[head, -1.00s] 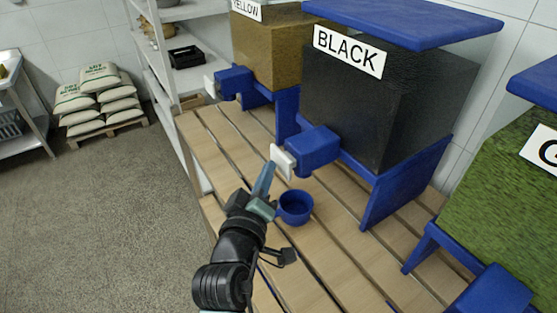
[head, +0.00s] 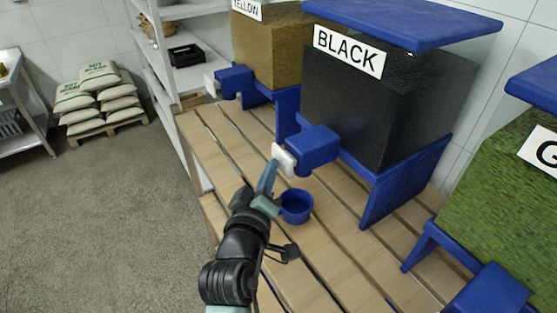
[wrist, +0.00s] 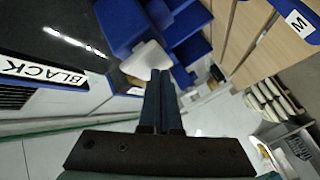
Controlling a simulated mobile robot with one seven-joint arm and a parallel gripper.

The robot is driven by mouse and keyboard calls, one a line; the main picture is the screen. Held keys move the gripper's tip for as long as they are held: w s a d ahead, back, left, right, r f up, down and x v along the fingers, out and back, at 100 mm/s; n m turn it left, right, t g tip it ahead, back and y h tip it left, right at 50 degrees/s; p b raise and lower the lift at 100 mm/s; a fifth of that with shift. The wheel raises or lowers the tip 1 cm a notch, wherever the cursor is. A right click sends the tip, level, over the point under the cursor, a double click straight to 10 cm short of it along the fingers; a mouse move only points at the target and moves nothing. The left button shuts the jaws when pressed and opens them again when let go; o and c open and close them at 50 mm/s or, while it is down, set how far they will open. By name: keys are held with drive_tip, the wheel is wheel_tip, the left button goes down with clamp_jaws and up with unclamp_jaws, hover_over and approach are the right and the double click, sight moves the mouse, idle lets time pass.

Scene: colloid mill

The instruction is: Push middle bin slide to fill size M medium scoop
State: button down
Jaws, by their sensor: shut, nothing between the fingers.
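The middle bin (head: 405,105), labelled BLACK, is filled with dark material and stands on a blue stand. Its blue spout (head: 314,150) has a white slide (head: 284,160) at its left end. My gripper (head: 270,172) is shut and empty, its fingertips at the white slide, seemingly touching it. In the wrist view the fingertips (wrist: 160,75) meet the white slide (wrist: 147,60). The blue scoop (head: 296,207) sits below the spout on the slatted table. Its inside looks empty from here. In the wrist view an M label (wrist: 298,24) shows on a blue edge at the upper right.
The YELLOW bin (head: 268,45) with its own spout stands behind, and a green-filled bin (head: 505,205) stands at the right. The slatted wooden table (head: 215,145) has free room at the left. Sacks (head: 98,90) lie on a pallet on the far floor.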

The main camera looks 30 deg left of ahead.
drive_tip(key=shift+w+d+p, duration=0.35)
drive_tip(key=shift+w+d, duration=0.1)
drive_tip(key=shift+w, duration=0.15)
idle(0.7)
drive_tip(key=shift+s+a, duration=0.1)
drive_tip(key=shift+s+a+b, duration=0.3)
drive_tip(key=shift+s+b, duration=0.1)
drive_tip(key=shift+s, duration=0.15)
drive_tip(key=shift+s+a+b, duration=0.3)
drive_tip(key=shift+s+b, duration=0.05)
drive_tip(key=shift+s, duration=0.2)
drive_tip(key=shift+s+a+b, duration=0.4)
drive_tip(key=shift+s+a, duration=0.05)
drive_tip(key=shift+s, duration=0.3)
drive_tip(key=shift+s+a+b, duration=0.35)
drive_tip(key=shift+s+a, duration=0.1)
drive_tip(key=shift+s, duration=0.25)
drive_tip(key=shift+s+a+b, duration=0.4)
drive_tip(key=shift+s+a, duration=0.05)
drive_tip(key=shift+s, duration=0.3)
